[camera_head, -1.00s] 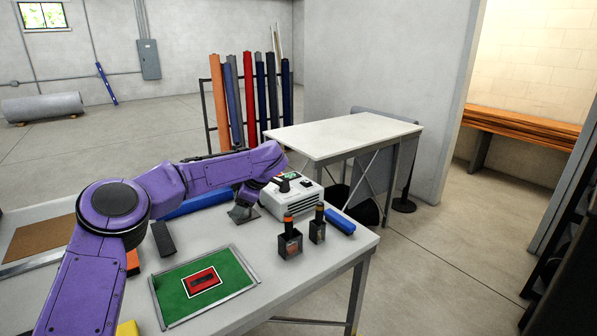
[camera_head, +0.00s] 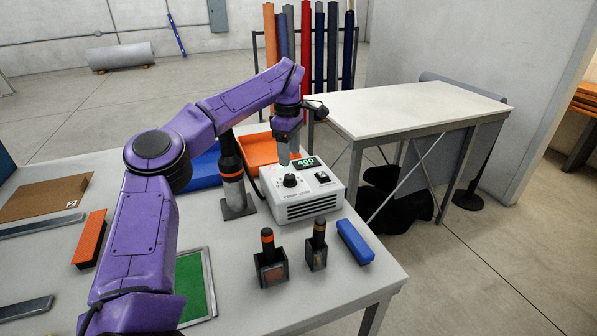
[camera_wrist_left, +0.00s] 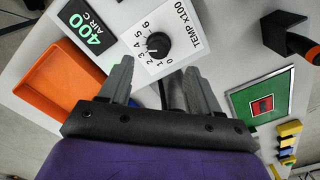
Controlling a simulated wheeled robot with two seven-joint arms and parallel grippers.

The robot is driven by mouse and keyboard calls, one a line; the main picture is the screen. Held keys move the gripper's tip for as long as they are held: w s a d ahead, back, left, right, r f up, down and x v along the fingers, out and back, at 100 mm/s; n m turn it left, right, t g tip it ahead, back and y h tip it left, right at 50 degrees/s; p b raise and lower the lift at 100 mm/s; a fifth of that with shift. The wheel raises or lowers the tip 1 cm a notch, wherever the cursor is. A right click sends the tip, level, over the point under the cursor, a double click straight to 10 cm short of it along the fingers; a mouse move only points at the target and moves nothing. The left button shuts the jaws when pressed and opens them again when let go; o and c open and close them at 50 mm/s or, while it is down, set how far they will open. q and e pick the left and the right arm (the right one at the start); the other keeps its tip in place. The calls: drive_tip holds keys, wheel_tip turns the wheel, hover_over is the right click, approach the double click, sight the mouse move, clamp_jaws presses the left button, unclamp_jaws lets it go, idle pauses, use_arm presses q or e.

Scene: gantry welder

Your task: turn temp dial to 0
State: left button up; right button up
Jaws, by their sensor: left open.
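The green display (camera_head: 306,162) reads 400. The dial's exact pointer direction is too small to tell. My left gripper (camera_head: 289,150) is open and empty, pointing down above the dial. In the left wrist view its fingertips (camera_wrist_left: 157,68) are spread on either side below the dial, apart from it. My right gripper is out of view.
A hot-air tool (camera_head: 232,172) stands in a holder to the left. An orange tray (camera_head: 258,148) is behind. Two small holders with handles (camera_head: 270,265) and a blue block (camera_head: 354,241) are in front.

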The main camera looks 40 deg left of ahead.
sight(293, 175)
use_arm(q)
drive_tip(key=f, duration=0.1)
drive_tip(key=s+f, duration=0.1)
drive_tip(key=f, duration=0.1)
drive_tip(key=shift+s+a+f, duration=0.1)
drive_tip(key=shift+s+f, duration=0.15)
drive_tip(key=shift+s, duration=0.1)
drive_tip(key=w+f, duration=0.2)
drive_tip(key=f, duration=0.2)
drive_tip(key=shift+w+f, duration=0.2)
drive_tip(key=shift+w, duration=0.2)
drive_tip(key=shift+s+r, duration=0.35)
drive_tip(key=shift+s, duration=0.25)
drive_tip(key=c, duration=0.6)
drive_tip(key=shift+w+f, duration=0.1)
drive_tip(key=shift+f, duration=0.05)
drive_tip(key=c, duration=0.4)
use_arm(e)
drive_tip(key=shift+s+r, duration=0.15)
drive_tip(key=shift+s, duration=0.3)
